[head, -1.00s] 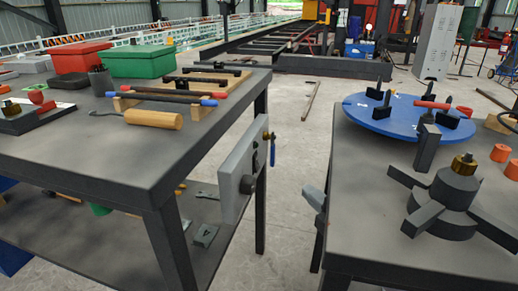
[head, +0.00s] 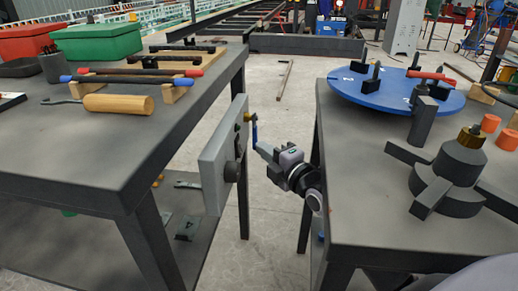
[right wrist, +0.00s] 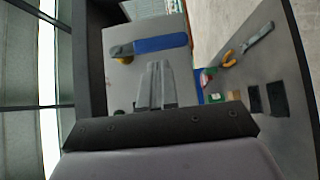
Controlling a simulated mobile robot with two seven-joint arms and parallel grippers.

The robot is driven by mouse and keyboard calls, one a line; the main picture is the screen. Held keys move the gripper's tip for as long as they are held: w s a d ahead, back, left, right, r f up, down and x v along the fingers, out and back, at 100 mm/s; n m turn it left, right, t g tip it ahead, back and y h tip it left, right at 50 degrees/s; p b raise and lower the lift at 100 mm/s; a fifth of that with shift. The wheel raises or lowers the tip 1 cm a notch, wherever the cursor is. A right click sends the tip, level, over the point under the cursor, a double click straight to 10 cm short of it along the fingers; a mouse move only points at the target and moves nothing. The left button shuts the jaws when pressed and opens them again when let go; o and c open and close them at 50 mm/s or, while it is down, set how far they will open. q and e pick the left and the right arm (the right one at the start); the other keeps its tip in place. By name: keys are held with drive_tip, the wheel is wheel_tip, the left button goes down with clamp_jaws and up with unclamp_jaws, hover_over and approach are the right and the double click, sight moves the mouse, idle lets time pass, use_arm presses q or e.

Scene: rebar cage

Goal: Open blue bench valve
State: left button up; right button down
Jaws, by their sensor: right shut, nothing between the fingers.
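The valve's blue lever (head: 254,134) hangs straight down from its brass fitting (head: 248,116) on a grey upright panel (head: 212,168) at the end of the left bench. In the right wrist view the blue lever (right wrist: 162,44) lies across the picture, just beyond the fingertips. My right gripper (head: 261,149) is shut and empty, with its fingertips close to the lever's lower end. The closed fingers (right wrist: 155,68) point toward the panel; I cannot tell whether they touch the lever. My left gripper is not in view.
The left bench (head: 110,180) carries red and green boxes and tools. The right bench (head: 365,190) holds a blue round plate (head: 352,90) and a dark hub with arms (head: 456,178). My right arm reaches through the gap between the benches. Tools lie on the lower shelf (right wrist: 285,120).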

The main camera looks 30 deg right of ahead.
sight(254, 132)
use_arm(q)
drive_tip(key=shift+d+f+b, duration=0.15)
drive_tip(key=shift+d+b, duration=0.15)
use_arm(e)
drive_tip(key=w, duration=0.2)
drive_tip(key=shift+w+a, duration=0.25)
drive_tip(key=shift+w, duration=0.15)
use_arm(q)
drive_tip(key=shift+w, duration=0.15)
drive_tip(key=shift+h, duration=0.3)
